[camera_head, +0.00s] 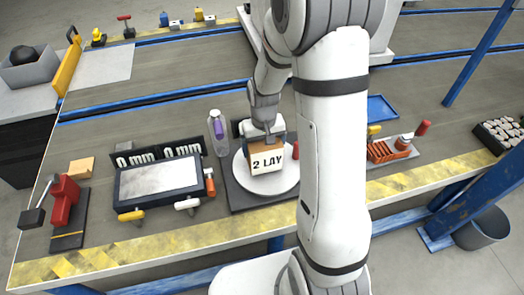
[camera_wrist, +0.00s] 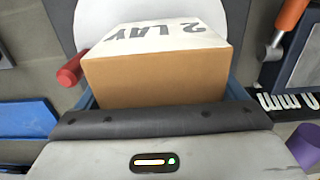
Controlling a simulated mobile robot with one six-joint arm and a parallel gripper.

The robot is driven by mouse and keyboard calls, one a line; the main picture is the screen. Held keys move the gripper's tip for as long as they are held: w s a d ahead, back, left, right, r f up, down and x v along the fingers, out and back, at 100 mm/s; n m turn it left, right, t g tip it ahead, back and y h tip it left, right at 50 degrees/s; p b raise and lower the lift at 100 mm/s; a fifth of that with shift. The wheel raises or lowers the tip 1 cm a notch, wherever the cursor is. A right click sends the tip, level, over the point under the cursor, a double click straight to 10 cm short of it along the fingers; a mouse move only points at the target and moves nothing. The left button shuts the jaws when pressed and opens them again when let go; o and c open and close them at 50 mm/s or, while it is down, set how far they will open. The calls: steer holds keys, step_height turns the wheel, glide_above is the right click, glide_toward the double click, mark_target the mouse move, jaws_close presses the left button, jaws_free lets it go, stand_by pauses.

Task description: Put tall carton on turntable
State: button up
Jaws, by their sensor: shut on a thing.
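The tall carton (camera_head: 267,159) is brown with a white face marked "2 LAY". It also shows in the wrist view (camera_wrist: 155,80), between the blue fingers. My gripper (camera_head: 265,140) points down from above and is shut on the carton's upper part. The turntable (camera_head: 285,184) is a round white disc on a dark square base near the table's front edge. The carton is upright over the middle of the disc. I cannot tell whether its bottom touches the disc. The disc's right edge is partly hidden by my arm in the head view.
A clear bottle with a purple part (camera_head: 218,132) stands just left of the turntable. A framed panel (camera_head: 160,180) and an orange-handled tool (camera_head: 209,181) are farther left. A red cylinder (camera_head: 296,151) is close on the right. An orange rack (camera_head: 388,149) lies beyond my arm.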

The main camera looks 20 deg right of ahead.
steer(key=shift+f, duration=0.75)
steer(key=shift+f, duration=0.1)
steer(key=o, duration=0.9)
steer(key=shift+o, duration=0.2)
